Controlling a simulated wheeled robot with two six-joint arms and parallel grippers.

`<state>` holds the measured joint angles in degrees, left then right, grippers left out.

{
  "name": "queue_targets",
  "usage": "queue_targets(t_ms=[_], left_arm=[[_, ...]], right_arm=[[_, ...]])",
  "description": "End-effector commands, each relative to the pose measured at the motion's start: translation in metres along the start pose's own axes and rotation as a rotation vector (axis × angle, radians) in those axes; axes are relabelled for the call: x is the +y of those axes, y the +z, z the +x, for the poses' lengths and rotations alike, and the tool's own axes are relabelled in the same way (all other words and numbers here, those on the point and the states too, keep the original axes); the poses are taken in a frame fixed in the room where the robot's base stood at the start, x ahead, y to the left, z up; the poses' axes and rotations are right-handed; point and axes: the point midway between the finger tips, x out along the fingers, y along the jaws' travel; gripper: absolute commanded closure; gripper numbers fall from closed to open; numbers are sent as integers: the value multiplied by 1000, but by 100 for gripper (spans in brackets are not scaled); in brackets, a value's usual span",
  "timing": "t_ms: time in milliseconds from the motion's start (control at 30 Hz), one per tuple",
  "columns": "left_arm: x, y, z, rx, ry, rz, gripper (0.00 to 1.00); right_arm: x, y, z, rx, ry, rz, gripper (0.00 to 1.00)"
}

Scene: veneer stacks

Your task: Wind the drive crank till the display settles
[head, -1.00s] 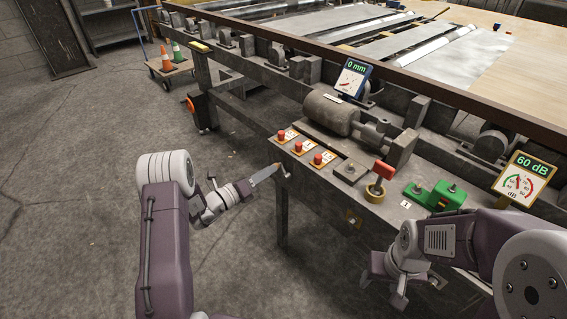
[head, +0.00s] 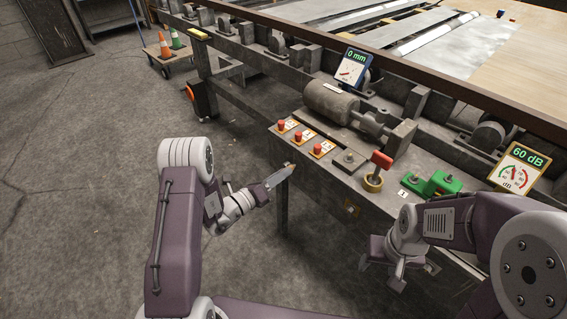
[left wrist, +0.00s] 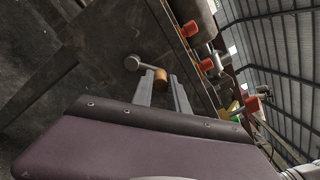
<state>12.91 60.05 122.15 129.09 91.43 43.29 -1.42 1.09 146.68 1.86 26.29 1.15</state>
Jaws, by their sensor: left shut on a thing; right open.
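The drive crank shows in the left wrist view as a pale metal arm with a round end (left wrist: 132,62) and a tan cylindrical handle (left wrist: 161,76). My left gripper (head: 289,170) is at the bench's front left edge. Its fingers are shut on the crank handle, one on each side, also seen in the left wrist view (left wrist: 166,90). In the head view the gripper largely hides the crank. The blue-framed display (head: 354,66) reads 0 mm. My right gripper (head: 382,272) is open and empty in front of the bench, at the lower right.
The grey machine bench (head: 345,185) carries several red buttons (head: 303,136), a red-topped lever (head: 381,160), a green block (head: 443,183) and a motor (head: 332,101). A yellow-framed gauge (head: 518,168) reads 60 dB.

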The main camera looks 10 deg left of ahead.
Motion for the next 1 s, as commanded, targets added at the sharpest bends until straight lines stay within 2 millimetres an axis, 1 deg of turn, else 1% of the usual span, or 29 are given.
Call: queue_targets(t_ms=[33, 167, 200, 233, 267, 567, 667, 1000], left_arm=[[3, -9, 0, 3, -1, 0, 100], [6, -18, 0, 1, -2, 0, 100], [4, -16, 0, 0, -2, 1, 72], [4, -15, 0, 0, -2, 1, 64], [4, -15, 0, 0, -2, 1, 59], [4, -15, -1, 0, 0, 1, 59], [5, -14, -11, 0, 4, 0, 59], [5, -14, -53, -2, 3, -1, 59]], right_arm=[[0, 1, 6, 0, 0, 0, 43], [0, 1, 10, 0, 0, 0, 43], [0, 1, 8, 0, 0, 0, 43], [0, 1, 8, 0, 0, 0, 43], [0, 1, 8, 0, 0, 0, 43], [0, 1, 7, 0, 0, 0, 43], [0, 0, 5, 0, 0, 0, 43], [0, 0, -2, 0, 0, 0, 43]])
